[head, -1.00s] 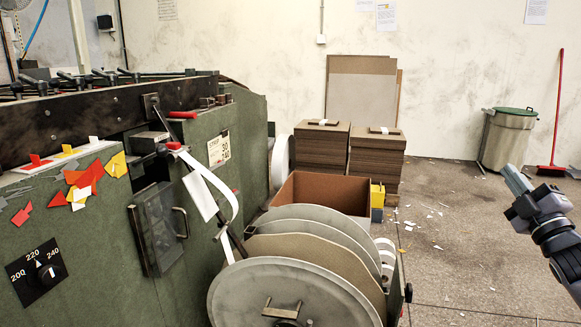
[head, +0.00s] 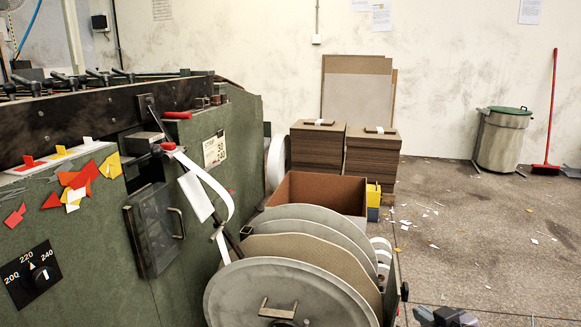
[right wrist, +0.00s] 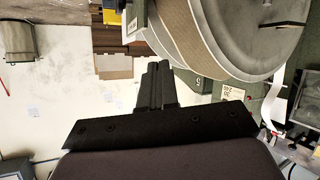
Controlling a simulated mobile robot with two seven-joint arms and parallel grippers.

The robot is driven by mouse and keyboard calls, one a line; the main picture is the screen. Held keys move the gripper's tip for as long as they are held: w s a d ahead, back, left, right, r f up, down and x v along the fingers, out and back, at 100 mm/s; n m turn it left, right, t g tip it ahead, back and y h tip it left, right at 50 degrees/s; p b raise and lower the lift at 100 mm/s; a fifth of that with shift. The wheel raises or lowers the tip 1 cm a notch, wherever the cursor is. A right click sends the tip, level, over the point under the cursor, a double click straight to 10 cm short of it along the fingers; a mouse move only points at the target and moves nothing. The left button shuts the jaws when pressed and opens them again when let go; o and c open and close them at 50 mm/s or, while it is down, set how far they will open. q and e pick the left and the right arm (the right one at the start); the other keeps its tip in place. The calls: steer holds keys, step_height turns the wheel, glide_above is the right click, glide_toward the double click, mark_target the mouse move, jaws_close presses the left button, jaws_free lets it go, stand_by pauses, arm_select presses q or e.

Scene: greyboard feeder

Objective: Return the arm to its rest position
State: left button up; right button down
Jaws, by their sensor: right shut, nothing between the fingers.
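My right gripper (head: 447,316) shows only in part at the bottom edge of the head view, right of the reels, over the floor. In the right wrist view its dark fingers (right wrist: 157,86) are together with nothing between them. My left gripper is in neither view. The rest of my right arm is hidden below the head view.
The green feeder machine (head: 95,235) fills the left, with large grey reels (head: 290,290) at its front. Behind them stand an open brown box (head: 312,190), board stacks (head: 318,146) and a bin (head: 502,142). The floor (head: 490,240) at right is mostly open, with paper scraps.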

steer(key=s+a+m+g+y, duration=0.1)
steer(key=s+a+y, duration=0.5)
steer(key=s+a, duration=1.5)
arm_select(q)
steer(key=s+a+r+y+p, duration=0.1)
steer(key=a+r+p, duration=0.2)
steer(key=p, duration=0.7)
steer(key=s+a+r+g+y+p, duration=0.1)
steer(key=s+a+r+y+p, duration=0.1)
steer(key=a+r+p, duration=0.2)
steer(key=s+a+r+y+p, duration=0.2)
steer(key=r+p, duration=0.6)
steer(key=p, duration=1)
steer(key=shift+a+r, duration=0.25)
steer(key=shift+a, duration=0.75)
arm_select(e)
steer(key=s+d+r+h, duration=0.2)
steer(key=d+r, duration=0.3)
steer(key=r, duration=0.3)
steer(key=s+d+r+g+h, duration=0.1)
steer(key=s+d+r+h, duration=0.1)
steer(key=d+r, duration=0.4)
step_height(320, 180, up, 2)
steer(key=shift+s+d+r+g+h, duration=0.2)
steer(key=shift+s+g+h, duration=0.1)
steer(key=shift+h, duration=0.5)
steer(key=shift+d, duration=0.1)
